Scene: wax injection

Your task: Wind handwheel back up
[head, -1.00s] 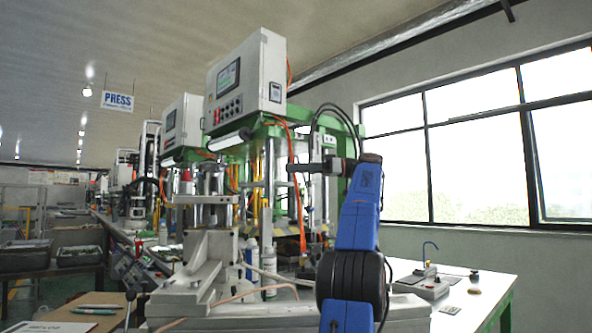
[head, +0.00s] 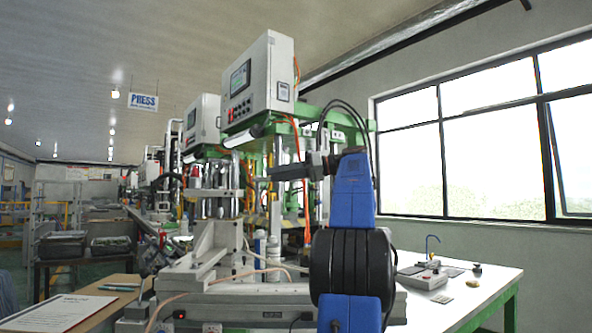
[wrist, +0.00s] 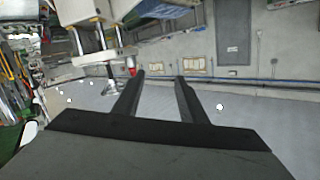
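I cannot make out a handwheel clearly in either view; my blue and black arm covers part of the press in the head view. The wax press (head: 260,80) has a white control box on a green frame, with a grey base and metal columns below. My gripper (head: 270,174) is in front of the columns in the head view, pointing left. In the wrist view my gripper (wrist: 160,77) has its two dark fingers apart with nothing between them. A metal part with a red piece (wrist: 132,68) shows beyond the left finger, apart from it.
A white table (head: 465,296) at the right holds a grey device (head: 422,278) with a blue tube. A paper sheet (head: 60,313) lies on a bench at the lower left. Trays (head: 110,245) stand on a table behind it. Orange hoses and cables hang around the press.

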